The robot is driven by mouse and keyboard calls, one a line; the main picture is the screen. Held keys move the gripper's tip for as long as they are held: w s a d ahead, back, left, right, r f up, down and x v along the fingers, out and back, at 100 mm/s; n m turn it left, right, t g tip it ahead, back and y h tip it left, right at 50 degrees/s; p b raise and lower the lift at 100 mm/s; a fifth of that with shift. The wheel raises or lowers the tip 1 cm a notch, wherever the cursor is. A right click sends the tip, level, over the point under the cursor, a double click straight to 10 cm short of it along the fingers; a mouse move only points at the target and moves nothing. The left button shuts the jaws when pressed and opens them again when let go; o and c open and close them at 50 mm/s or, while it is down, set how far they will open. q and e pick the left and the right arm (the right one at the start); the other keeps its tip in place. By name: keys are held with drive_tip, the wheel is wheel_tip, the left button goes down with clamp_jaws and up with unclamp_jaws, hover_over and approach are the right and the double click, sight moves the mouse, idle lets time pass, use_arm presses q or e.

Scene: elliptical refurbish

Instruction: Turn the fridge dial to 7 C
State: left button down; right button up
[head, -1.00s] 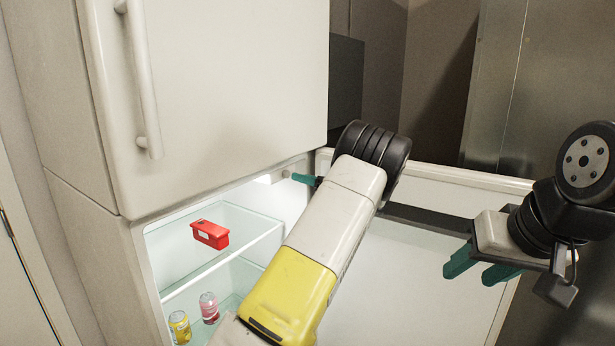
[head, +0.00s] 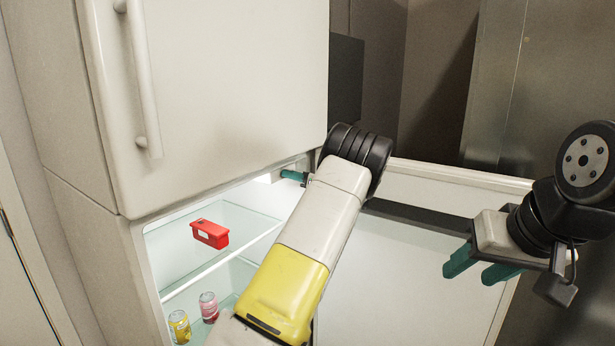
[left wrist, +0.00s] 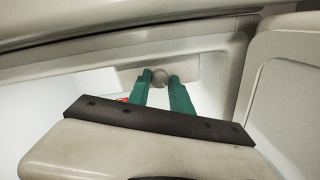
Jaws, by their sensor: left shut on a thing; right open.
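The open fridge (head: 95,255) stands at the left, its lit lower compartment showing below the closed upper door. The dial (left wrist: 160,77) is a small round grey knob on a panel at the top of the compartment, seen in the left wrist view. My left gripper (left wrist: 159,74) has its two green fingers shut on the dial, one on each side. In the head view the left gripper (head: 290,175) reaches the compartment's upper right corner, and the dial is hidden there. No dial markings are readable. My right gripper (head: 480,270) is open and empty at the right.
A red box (head: 210,234) sits on the glass upper shelf (head: 250,240). The open lower door (head: 380,270) spreads out behind my left arm. The upper door (head: 215,90) overhangs the compartment.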

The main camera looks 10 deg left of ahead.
use_arm(q)
drive_tip(key=shift+n, duration=2.2)
drive_tip(key=c, duration=1.1)
unclamp_jaws()
drive_tip(key=shift+c, duration=0.2)
drive_tip(key=v, duration=0.8)
drive_tip(key=shift+f, duration=0.15)
drive_tip(key=shift+a, duration=0.15)
